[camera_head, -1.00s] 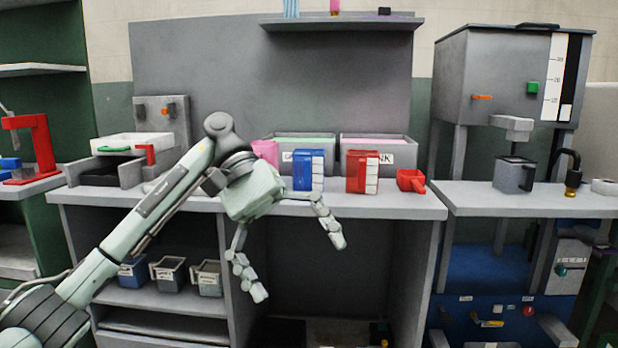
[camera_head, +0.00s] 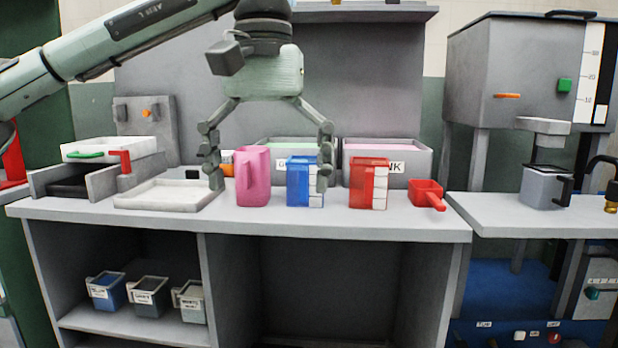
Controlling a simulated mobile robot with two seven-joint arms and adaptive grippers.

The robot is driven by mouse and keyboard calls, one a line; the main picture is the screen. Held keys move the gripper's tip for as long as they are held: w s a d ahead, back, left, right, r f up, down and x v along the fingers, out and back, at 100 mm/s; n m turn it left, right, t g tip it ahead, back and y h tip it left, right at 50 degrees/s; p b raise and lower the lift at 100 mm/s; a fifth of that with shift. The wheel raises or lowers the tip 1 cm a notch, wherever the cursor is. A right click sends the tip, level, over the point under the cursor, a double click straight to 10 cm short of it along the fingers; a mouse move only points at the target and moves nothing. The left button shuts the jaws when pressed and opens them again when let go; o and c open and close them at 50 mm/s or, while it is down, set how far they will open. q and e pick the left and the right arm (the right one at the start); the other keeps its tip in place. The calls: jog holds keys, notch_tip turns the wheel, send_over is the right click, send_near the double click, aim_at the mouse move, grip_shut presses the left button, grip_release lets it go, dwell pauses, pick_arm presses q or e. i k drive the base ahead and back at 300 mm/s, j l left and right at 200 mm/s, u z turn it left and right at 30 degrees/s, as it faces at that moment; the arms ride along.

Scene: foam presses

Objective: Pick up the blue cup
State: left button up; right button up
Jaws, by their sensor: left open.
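The blue cup (camera_head: 298,182), with white marks on its right side, stands upright on the grey counter between a pink jug and a red cup. My left gripper (camera_head: 268,183) hangs above the counter pointing down, with its fingers spread wide. Its right finger is at the blue cup's right side, overlapping it in view; I cannot tell whether they touch. Its left finger is left of the pink jug (camera_head: 252,176), so jug and blue cup both show between the fingers. My right gripper does not show.
The red cup (camera_head: 368,183) and a red scoop (camera_head: 427,194) stand to the right. A white tray (camera_head: 168,195) lies to the left. Grey bins (camera_head: 407,157) stand behind the cups. A grey jug (camera_head: 541,187) sits under the machine at right. The counter's front strip is clear.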

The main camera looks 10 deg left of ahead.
aim_at(300, 170)
jog(key=i, duration=1.45)
